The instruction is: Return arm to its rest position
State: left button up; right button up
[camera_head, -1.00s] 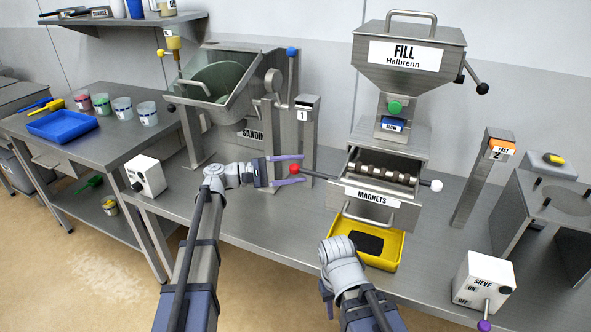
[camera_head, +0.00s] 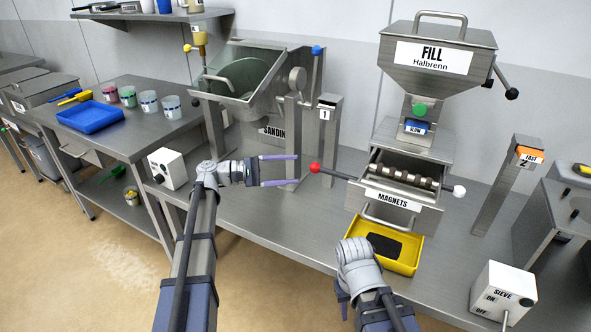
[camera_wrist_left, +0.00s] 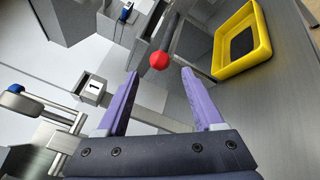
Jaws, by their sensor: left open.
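My left gripper (camera_head: 279,171) is open and empty above the steel table, with its two purple fingers pointing right. The red ball knob (camera_head: 315,168) of the magnet unit's rod is just beyond the fingertips, apart from them. In the left wrist view the red knob (camera_wrist_left: 159,60) shows ahead of the gap between the open fingers (camera_wrist_left: 165,75). My right arm (camera_head: 357,262) is folded at the front, before the yellow tray; its fingers cannot be made out.
The magnet unit (camera_head: 393,199) stands right of the left gripper, with the yellow tray (camera_head: 411,262) below it. Post 1 (camera_head: 328,135) and the sanding machine (camera_head: 237,85) stand behind the gripper. A white sieve switch box (camera_head: 503,292) is at the right front.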

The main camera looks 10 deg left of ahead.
pick_arm(q)
jog(key=s+d+f+m+g+y, duration=0.25)
jog(key=s+f+y, duration=0.2)
jog(key=f, duration=0.25)
jog(key=s+d+f+m+g+y, duration=0.1)
jog(key=s+d+f+m+y, duration=0.15)
jog(key=s+f, duration=0.3)
jog(key=s+a+f+m+y, duration=0.5)
jog(key=s+a+f+y, duration=0.1)
jog(key=s+f+y, duration=0.4)
jog(key=s+d+m+g+y, duration=0.2)
jog(key=s+d+m, duration=0.3)
jog(key=d, duration=0.5)
notch_tip(320, 180, up, 13)
jog(key=s+n+p, duration=0.1)
jog(key=p, duration=1.1)
jog(key=shift+s+r, duration=0.15)
jog(key=shift+s, duration=0.15)
